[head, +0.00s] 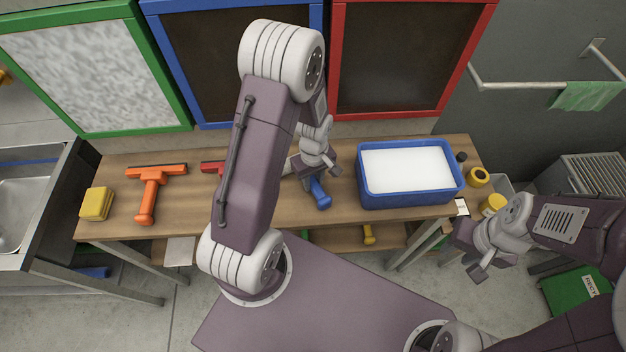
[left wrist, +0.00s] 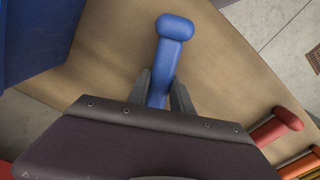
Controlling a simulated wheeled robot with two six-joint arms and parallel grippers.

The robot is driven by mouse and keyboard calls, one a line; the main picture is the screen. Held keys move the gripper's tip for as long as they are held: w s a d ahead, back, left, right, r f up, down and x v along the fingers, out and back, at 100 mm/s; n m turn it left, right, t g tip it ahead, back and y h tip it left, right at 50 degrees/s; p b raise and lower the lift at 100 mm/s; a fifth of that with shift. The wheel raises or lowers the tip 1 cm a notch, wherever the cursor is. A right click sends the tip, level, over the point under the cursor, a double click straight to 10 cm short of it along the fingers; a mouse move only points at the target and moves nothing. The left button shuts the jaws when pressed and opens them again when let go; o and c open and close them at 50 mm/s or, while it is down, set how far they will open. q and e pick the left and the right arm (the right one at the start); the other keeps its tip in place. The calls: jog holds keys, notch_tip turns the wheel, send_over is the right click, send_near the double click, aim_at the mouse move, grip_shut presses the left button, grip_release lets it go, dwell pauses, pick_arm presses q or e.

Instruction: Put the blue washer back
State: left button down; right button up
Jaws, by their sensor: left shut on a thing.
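The blue washer (head: 320,196) shows as a blue handle with a thick rounded end, at the middle of the wooden table; its head is hidden behind my gripper and arm. My left gripper (head: 312,182) is shut on its handle. In the left wrist view, the blue handle (left wrist: 174,45) runs up between the two dark fingers of the left gripper (left wrist: 162,90), over the table top. I cannot tell whether the washer touches the table. My right gripper (head: 487,268) hangs off the table's front right corner, apart from the washer; its finger opening is unclear.
A blue tub (head: 412,202) with white contents stands just right of the washer. An orange squeegee (head: 150,190), a partly hidden red tool (head: 212,168) and a yellow sponge (head: 96,204) lie to the left. Yellow rolls (head: 477,178) sit at the right end. Framed panels stand behind.

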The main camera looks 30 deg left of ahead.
aim_at(314, 181)
pick_arm(q)
jog(key=c, duration=1.1)
grip_release()
jog(key=shift+f, duration=0.1)
jog(key=shift+r, duration=0.4)
notch_tip(314, 181, up, 12)
jog(key=p, duration=0.2)
jog(key=s+d+m, duration=0.1)
jog(key=s+m, duration=0.1)
jog(key=m, duration=0.1)
jog(key=s+d+m, duration=0.1)
jog(key=s+m, duration=0.2)
jog(key=m, duration=0.1)
jog(key=s+d+m+t, duration=0.1)
jog(key=s+m, duration=0.1)
jog(key=m, duration=0.1)
jog(key=shift+s+d+m, duration=0.3)
jog(key=shift+d, duration=0.05)
jog(key=shift+w, duration=0.1)
